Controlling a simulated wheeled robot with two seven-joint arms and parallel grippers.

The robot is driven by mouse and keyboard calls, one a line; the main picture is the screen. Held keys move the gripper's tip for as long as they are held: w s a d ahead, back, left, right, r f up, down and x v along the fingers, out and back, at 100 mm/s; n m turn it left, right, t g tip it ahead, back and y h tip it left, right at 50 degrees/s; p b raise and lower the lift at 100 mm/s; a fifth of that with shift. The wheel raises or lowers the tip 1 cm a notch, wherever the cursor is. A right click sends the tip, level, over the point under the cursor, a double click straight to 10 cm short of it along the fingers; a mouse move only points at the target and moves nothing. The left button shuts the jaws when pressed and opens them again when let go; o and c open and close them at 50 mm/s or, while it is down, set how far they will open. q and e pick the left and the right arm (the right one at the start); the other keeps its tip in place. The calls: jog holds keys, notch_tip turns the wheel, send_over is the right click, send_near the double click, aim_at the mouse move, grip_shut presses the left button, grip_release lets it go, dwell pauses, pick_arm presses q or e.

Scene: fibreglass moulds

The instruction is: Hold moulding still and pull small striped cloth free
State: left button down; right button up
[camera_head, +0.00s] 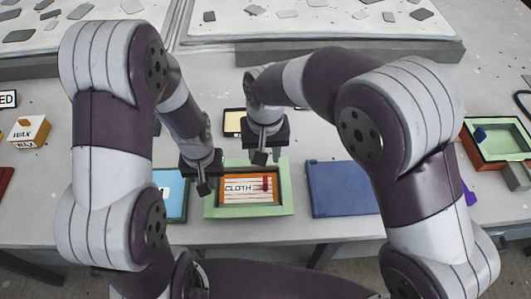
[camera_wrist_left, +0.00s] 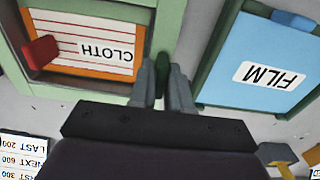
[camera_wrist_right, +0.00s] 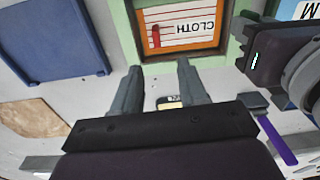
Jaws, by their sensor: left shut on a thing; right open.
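The green moulding (camera_head: 250,211) lies on the table in the middle of the head view, shaped like a shallow frame. The small striped cloth (camera_head: 240,190), white and orange and marked CLOTH, lies inside it with a red tab (camera_head: 266,184) on it. My left gripper (camera_head: 203,190) is at the moulding's left edge, shut on a dark green piece (camera_wrist_left: 163,65) at its rim in the left wrist view. My right gripper (camera_head: 261,157) is open and empty at the moulding's far edge. In the right wrist view the cloth (camera_wrist_right: 185,35) is beyond its fingers.
A blue panel marked FILM (camera_wrist_left: 250,75) is close on the left of the moulding, and a dark blue tray (camera_head: 340,188) lies on its right. A WAX box (camera_head: 28,131) stands at far left. Another green frame (camera_head: 495,145) lies at far right. Large stone-patterned slabs fill the back.

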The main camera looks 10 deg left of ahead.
aim_at(266, 179)
jog(key=f, duration=1.2)
jog(key=shift+s+d, duration=0.15)
jog(key=shift+d, duration=0.1)
pick_arm(q)
jog(key=shift+d, duration=0.1)
pick_arm(e)
grip_shut()
jog(key=shift+r, duration=2.55)
jog(key=shift+r+m, duration=0.1)
jog(key=shift+m, duration=0.2)
jog(key=shift+r, duration=2.4)
pick_arm(q)
jog(key=c, duration=1)
grip_release()
jog(key=shift+w, duration=0.1)
jog(key=shift+r, duration=0.1)
pick_arm(e)
jog(key=shift+a, duration=0.1)
